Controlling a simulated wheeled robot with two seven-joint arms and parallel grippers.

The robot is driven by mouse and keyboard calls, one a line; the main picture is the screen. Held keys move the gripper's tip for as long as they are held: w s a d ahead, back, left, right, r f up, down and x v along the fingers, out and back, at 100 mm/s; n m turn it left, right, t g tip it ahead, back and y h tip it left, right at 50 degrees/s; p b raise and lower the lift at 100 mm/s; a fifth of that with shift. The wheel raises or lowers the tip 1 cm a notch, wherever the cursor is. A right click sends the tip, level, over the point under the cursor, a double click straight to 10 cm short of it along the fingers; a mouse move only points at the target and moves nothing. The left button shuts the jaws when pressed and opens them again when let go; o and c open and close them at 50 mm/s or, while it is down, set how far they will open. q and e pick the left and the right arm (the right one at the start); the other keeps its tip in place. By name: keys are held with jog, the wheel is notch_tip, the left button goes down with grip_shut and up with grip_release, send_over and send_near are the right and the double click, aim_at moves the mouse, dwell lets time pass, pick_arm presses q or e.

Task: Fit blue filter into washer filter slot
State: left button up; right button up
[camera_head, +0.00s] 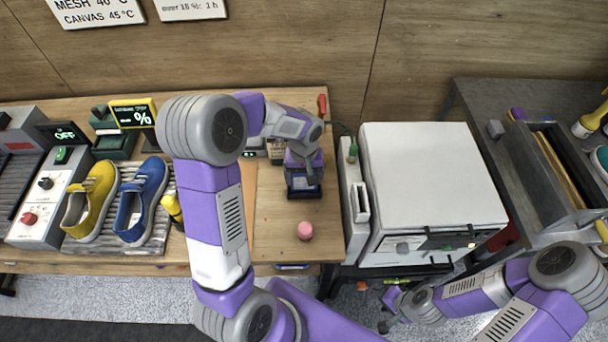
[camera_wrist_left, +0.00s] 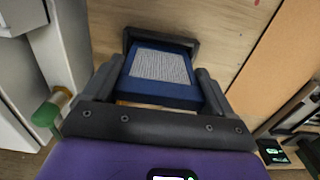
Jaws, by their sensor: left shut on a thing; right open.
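My left gripper (camera_head: 303,178) is shut on the blue filter, low over the wooden table left of the washer. In the left wrist view the blue filter (camera_wrist_left: 163,68), a block with a pale grey mesh top, sits between the two fingers (camera_wrist_left: 155,92). A dark frame or holder (camera_wrist_left: 140,38) surrounds its far end; I cannot tell whether the filter still rests in it. The white washer (camera_head: 430,175) stands to the right, with a narrow grey unit (camera_head: 355,205) with a slot-like opening along its left side. My right gripper (camera_head: 388,308) is open and empty, low before the washer.
A pink round object (camera_head: 305,231) lies near the table's front edge. Yellow and blue sneakers (camera_head: 142,200) stand on a rack at left. A green knob (camera_wrist_left: 46,114) stands beside the washer side. A grey bench with a metal basin (camera_head: 530,165) is at right.

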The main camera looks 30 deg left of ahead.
pick_arm(q)
jog(key=shift+r+p, duration=1.2)
jog(key=shift+r, duration=0.6)
jog(key=shift+r+p, duration=0.4)
jog(key=shift+r, duration=0.05)
jog(key=shift+r+p, duration=2.2)
jog(key=shift+r, duration=0.8)
jog(key=shift+f, duration=0.1)
